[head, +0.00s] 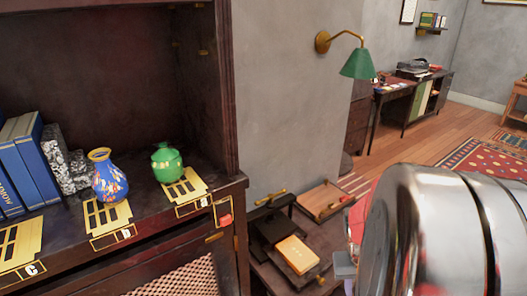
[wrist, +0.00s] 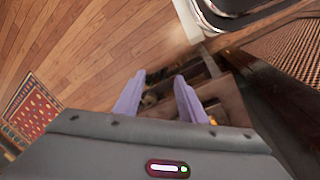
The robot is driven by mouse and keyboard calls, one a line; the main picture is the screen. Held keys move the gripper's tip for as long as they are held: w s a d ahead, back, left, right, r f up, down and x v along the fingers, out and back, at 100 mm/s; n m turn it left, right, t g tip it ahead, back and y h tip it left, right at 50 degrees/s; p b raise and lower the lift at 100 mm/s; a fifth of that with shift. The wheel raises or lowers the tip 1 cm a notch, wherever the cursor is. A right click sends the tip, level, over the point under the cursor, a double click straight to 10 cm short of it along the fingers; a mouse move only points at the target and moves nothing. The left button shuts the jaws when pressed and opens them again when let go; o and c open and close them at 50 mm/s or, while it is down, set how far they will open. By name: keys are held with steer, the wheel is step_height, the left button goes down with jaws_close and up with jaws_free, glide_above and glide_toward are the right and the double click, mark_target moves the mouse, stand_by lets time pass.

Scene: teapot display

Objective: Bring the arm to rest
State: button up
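My gripper (wrist: 159,77) shows in the wrist view as two purple fingers standing apart, with nothing held between them. It points down past a blurred dark-and-brown clutter (wrist: 200,90) beside the wooden floor. In the head view a large shiny metal part of my arm fills the lower right; the fingers are not visible there. A green teapot-like jar (head: 167,164) and a blue patterned vase (head: 108,178) stand upright on the cabinet shelf (head: 150,222), behind gold slotted plates. My arm is apart from both.
Blue books (head: 22,165) stand at the shelf's left. A low table holds dark boxes and a yellow block (head: 297,254), close left of my arm. A green wall lamp (head: 358,64) hangs above. The wooden floor and red rug (head: 485,170) lie open at the right.

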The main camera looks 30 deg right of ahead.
steer(key=w+a+r+n+t, duration=0.2)
steer(key=a+r, duration=0.3)
steer(key=a, duration=0.4)
steer(key=w+a+r+n+t+y, duration=0.1)
steer(key=w+a+r+n+t, duration=0.1)
steer(key=a+r, duration=0.4)
steer(key=w+a+r+n+t+y, duration=0.1)
steer(key=a+r, duration=0.5)
steer(key=a, duration=0.7)
steer(key=w+n+t, duration=0.1)
steer(key=w+n, duration=0.1)
steer(key=shift+w, duration=0.4)
steer(key=shift+r, duration=0.1)
